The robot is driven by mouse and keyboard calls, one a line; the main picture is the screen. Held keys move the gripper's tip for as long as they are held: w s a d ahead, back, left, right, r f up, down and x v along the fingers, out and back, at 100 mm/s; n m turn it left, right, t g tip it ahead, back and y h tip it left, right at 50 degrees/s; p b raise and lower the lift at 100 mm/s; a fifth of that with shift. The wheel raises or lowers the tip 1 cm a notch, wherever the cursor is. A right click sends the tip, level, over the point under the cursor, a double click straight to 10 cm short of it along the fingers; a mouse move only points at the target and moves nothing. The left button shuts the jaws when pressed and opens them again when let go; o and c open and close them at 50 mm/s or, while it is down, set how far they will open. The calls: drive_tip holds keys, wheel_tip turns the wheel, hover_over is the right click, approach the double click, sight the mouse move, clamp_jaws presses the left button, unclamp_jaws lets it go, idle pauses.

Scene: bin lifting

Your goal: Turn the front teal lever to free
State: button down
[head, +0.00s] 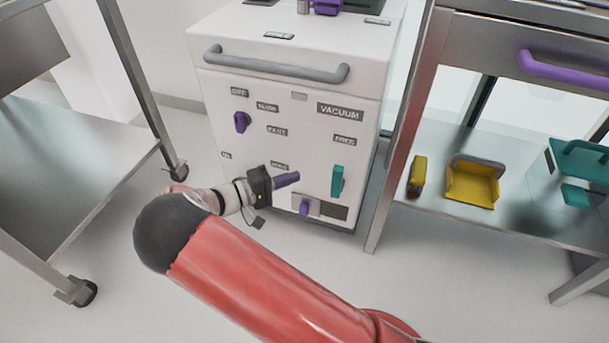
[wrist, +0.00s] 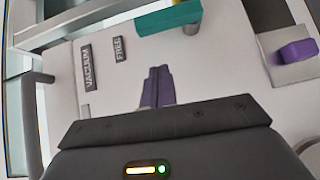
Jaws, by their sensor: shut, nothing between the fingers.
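The teal lever (head: 337,181) is on the white cabinet's front, toward the lower right. It stands upright below the FREE label (head: 344,140) in the head view. In the wrist view my gripper's fingers (wrist: 157,72) are together and empty, apart from the lever in the picture.
The white cabinet (head: 230,130) has a grey handle (head: 275,68), a VACUUM label (head: 340,112) and a purple knob (head: 241,122). Metal shelving (head: 440,218) stands close on the right and a cart (head: 60,170) on the left.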

drive_tip(key=v, duration=0.5)
drive_tip(key=shift+s+a+f, duration=0.1)
drive_tip(key=shift+a, duration=0.1)
drive_tip(key=s+d+r+m+g+y+p, duration=0.1)
drive_tip(key=s+d+r+m+g+y, duration=0.2)
drive_tip(key=d+r, duration=0.4)
drive_tip(key=s+d+r+g+y+p, duration=0.15)
drive_tip(key=d+r+g+y, duration=0.3)
drive_tip(key=d, duration=0.45)
drive_tip(key=s+d+r+t+y+p, duration=0.1)
drive_tip(key=s+d+r+t+y, duration=0.1)
drive_tip(key=s+r, duration=0.4)
drive_tip(key=s+d+r+m+t+y+p, duration=0.1)
drive_tip(key=s+d+r+t+y, duration=0.2)
drive_tip(key=s, duration=0.9)
wheel_tip(320, 180, up, 4)
drive_tip(key=d+y, duration=0.2)
drive_tip(key=y, duration=0.1)
drive_tip(key=shift+s+m+t, duration=0.2)
drive_tip(key=shift+m+t, duration=0.1)
drive_tip(key=shift+t, duration=0.05)
